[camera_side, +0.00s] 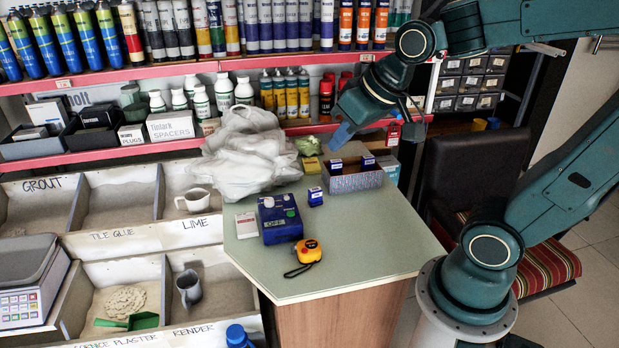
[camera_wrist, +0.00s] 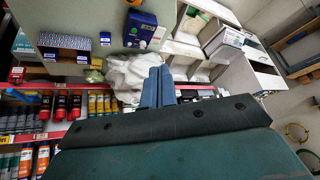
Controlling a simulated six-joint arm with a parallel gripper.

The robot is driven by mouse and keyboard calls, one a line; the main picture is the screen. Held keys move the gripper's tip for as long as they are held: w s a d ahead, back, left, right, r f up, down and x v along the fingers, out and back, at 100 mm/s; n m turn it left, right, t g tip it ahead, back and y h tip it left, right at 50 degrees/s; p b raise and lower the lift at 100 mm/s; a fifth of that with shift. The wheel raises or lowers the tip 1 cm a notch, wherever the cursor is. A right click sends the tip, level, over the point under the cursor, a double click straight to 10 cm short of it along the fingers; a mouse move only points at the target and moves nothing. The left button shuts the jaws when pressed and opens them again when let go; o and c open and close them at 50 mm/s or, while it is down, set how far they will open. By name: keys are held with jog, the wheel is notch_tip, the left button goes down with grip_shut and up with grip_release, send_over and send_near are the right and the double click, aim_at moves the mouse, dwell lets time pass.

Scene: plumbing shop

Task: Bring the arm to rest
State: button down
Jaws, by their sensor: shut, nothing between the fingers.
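My gripper (camera_side: 341,137) is shut and empty, with its blue fingers pointing down above the back right of the counter (camera_side: 350,231). In the wrist view its fingers (camera_wrist: 158,87) are together in front of the white plastic bag. In the side view the gripper hangs near the patterned box (camera_side: 352,183), which has small blue boxes in and over it. I cannot tell the exact gap between the fingers and these boxes.
A white plastic bag (camera_side: 249,150), a blue device (camera_side: 279,221), a small blue box (camera_side: 315,196) and an orange tape measure (camera_side: 308,251) lie on the counter. Shelves of bottles stand behind. A dark chair (camera_side: 476,172) is at the right.

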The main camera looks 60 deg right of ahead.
jog(key=s+a+n, duration=0.1)
jog(key=s+n, duration=0.1)
jog(key=s, duration=0.7)
jog(key=shift+s+a+r+g, duration=0.25)
jog(key=shift+r+g, duration=0.05)
jog(key=shift+g, duration=0.1)
